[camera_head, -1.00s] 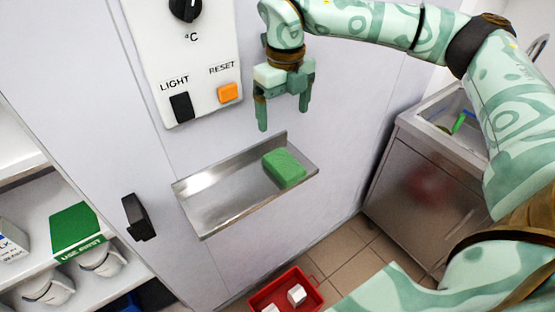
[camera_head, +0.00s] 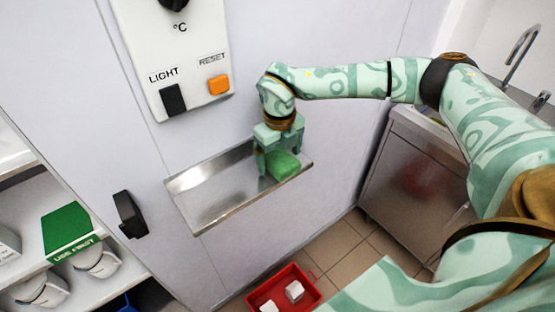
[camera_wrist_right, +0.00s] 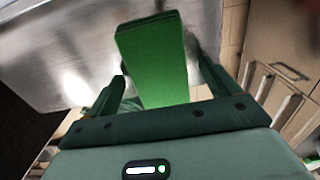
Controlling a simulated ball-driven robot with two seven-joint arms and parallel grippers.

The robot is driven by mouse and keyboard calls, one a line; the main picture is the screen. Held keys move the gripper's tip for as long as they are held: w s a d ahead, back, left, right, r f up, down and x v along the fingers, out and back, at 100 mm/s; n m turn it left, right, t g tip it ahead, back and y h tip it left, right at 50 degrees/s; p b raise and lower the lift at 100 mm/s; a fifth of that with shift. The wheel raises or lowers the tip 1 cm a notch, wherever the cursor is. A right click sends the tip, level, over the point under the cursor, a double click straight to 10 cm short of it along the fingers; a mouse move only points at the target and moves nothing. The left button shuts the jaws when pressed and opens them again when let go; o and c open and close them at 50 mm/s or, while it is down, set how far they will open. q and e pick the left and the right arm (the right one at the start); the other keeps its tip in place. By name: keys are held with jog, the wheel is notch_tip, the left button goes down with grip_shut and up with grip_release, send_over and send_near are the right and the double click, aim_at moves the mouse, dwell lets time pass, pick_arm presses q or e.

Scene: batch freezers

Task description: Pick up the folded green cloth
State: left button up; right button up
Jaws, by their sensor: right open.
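The folded green cloth (camera_head: 284,166) lies on the right part of a metal wall shelf (camera_head: 212,202). My right gripper (camera_head: 278,160) is open and has come down from above onto the cloth, with its fingers at the cloth's level. In the right wrist view the cloth (camera_wrist_right: 158,60) extends from between the two fingers (camera_wrist_right: 162,88) away over the shelf's metal surface. A gap shows at the left finger; whether the right finger touches the cloth I cannot tell. My left gripper is not in view.
A control panel with a black light switch (camera_head: 172,99) and an orange reset button (camera_head: 219,85) is above the shelf. A black handle (camera_head: 130,214) is at left. A red crate (camera_head: 262,295) stands on the floor below. A steel sink cabinet (camera_head: 410,185) is at right.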

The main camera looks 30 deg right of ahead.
aim_at(279, 157)
jog(key=c, duration=1.2)
jog(key=shift+o, duration=0.2)
jog(key=shift+r, duration=0.35)
notch_tip(279, 157, up, 3)
jog(key=shift+f, duration=0.2)
jog(key=s+r, duration=0.9)
jog(key=s, duration=0.5)
jog(key=shift+a+r+p, duration=0.25)
jog(key=shift+r+p, duration=0.05)
jog(key=shift+p, duration=0.1)
